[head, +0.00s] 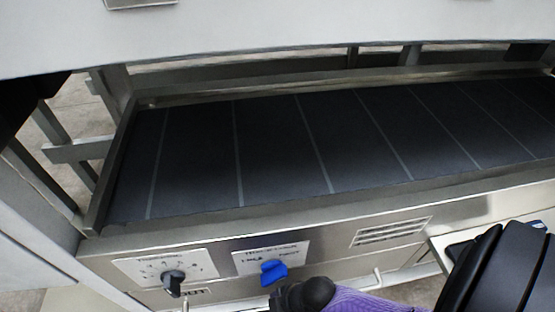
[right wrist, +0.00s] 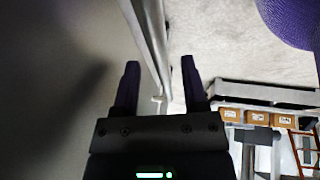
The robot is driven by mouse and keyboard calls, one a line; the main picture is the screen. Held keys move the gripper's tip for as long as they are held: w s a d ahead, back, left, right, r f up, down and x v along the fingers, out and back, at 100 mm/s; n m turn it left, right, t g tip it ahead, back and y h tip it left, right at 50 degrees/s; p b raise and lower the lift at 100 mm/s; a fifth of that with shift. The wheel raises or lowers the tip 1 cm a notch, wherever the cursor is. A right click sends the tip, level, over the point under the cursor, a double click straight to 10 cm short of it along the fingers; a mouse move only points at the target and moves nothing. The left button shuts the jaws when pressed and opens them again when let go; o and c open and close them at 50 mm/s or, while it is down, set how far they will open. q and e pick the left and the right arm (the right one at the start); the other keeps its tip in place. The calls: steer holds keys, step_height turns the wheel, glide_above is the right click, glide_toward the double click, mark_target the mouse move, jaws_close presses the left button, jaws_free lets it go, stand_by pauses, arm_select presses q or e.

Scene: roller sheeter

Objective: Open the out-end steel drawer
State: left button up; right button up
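No drawer front shows clearly in the head view; the area under the panel is cut off or covered by my purple and black arm. In the right wrist view my right gripper (right wrist: 160,82) is open, its two dark fingers apart. A long steel edge (right wrist: 148,40) runs down between them, with a small pale hook-like piece (right wrist: 158,99) at its lower end. I cannot tell whether the fingers touch it. My left gripper is not in view.
The dark conveyor belt (head: 280,145) with pale lines lies behind the panel. A black knob (head: 173,283) and a blue switch (head: 273,272) stick out of the panel. In the right wrist view, boxes on a shelf (right wrist: 257,117) and an orange ladder (right wrist: 303,150) stand far off.

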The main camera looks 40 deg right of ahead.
jaws_close()
stand_by(1.3)
